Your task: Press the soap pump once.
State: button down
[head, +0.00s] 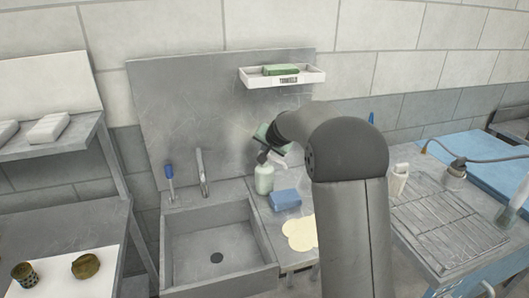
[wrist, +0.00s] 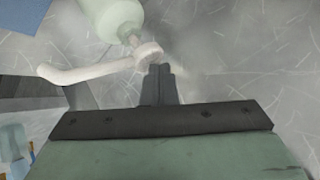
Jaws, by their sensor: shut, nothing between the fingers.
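The soap pump is a pale green bottle (head: 264,181) standing upright right of the sink, with a whitish pump head (head: 279,160) on top. In the wrist view the bottle (wrist: 110,15) is at the top and the pump head (wrist: 149,49) has a long spout pointing left. My gripper (head: 262,158) is at the height of the pump head in the head view. In the wrist view my gripper (wrist: 159,70) is shut and empty, its fingertips right at the pump head's edge. I cannot tell whether they touch it.
A blue sponge (head: 285,199) lies close right of the bottle. The sink (head: 218,235) with its faucet (head: 202,172) and a blue-handled brush (head: 170,182) are to the left. A white wall shelf (head: 304,79) hangs above. A cream patch (head: 299,234) lies on the counter.

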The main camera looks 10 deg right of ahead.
jog(key=shift+f+b, duration=0.35)
jog(key=shift+f, duration=0.15)
jog(key=shift+r, duration=0.1)
dwell(0.4)
jog(key=shift+r+p, duration=1)
jog(key=shift+r, duration=0.35)
notch_tip(320, 180, up, 5)
jog(key=p, duration=0.3)
